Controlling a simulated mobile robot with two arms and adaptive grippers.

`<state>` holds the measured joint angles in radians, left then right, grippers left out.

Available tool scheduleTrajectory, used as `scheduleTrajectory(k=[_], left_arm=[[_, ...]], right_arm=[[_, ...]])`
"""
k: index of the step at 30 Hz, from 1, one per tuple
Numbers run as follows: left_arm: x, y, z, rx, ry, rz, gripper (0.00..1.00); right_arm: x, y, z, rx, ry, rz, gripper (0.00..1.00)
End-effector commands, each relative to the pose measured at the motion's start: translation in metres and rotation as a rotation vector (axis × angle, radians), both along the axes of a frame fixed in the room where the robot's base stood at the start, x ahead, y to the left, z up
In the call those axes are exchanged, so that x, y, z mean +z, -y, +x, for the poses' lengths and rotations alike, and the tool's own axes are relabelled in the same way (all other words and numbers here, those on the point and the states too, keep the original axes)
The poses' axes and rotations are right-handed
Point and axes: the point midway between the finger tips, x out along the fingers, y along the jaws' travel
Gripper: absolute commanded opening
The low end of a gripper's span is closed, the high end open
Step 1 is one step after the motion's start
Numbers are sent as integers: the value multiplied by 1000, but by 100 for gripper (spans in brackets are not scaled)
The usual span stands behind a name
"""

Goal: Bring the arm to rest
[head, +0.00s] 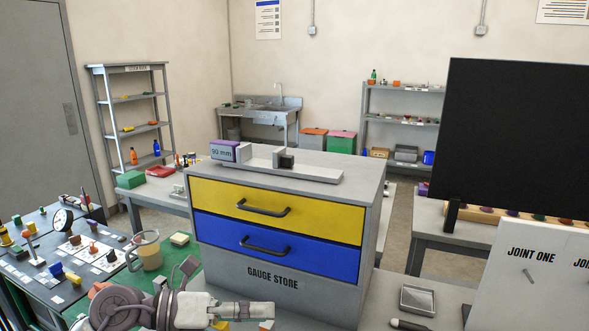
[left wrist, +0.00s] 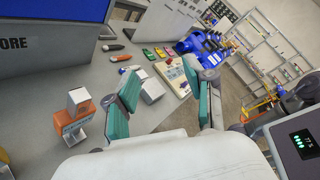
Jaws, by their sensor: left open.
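My left arm (head: 180,307) comes in along the bottom left of the head view, in front of the gauge store cabinet (head: 272,276). In the left wrist view my left gripper (left wrist: 163,72) has its two teal-padded fingers spread apart, with nothing held between them. The grey worktop and small items on it show beyond and beside the fingers. An orange and white block-shaped item (left wrist: 76,118) stands left of the fingers, apart from them. My right gripper shows in neither view.
The cabinet has a yellow drawer (head: 280,205) and a blue drawer (head: 275,247), both shut. A clear jug (head: 148,252) stands near my left arm. A metal tray (head: 417,300) and a white "JOINT ONE" panel (head: 530,275) are at the right. A black screen (head: 515,130) rises behind.

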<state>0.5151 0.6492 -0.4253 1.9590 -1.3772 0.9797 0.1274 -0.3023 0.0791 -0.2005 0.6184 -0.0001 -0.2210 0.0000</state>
Motion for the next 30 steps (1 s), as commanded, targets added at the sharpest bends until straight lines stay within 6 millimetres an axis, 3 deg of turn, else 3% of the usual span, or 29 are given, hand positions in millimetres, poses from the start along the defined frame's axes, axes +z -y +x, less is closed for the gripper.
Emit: scheduleTrajectory(k=[2,5,8,11,14,17,19,24,27,30], left_arm=[[25,13,-6,58,-50,-247,54],[54,8,-1,178,-138,-546,54],[67,-17,10,339,-261,-818,54],[59,-53,23,535,-414,-1054,54],[27,-93,31,765,-595,-1248,54],[-26,-129,27,1022,-799,-1388,54],[-71,-148,13,1214,-957,-1450,54],[-173,-168,-52,1655,-1331,-1461,54],[-212,-166,-93,1844,-1500,-1406,54],[-237,-162,-130,1989,-1638,-1336,54]], right_arm=[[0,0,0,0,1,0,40],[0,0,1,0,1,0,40],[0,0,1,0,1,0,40],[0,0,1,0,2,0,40],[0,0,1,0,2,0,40],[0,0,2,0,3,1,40],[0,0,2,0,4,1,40],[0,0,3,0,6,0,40],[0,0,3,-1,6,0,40],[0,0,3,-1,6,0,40]])
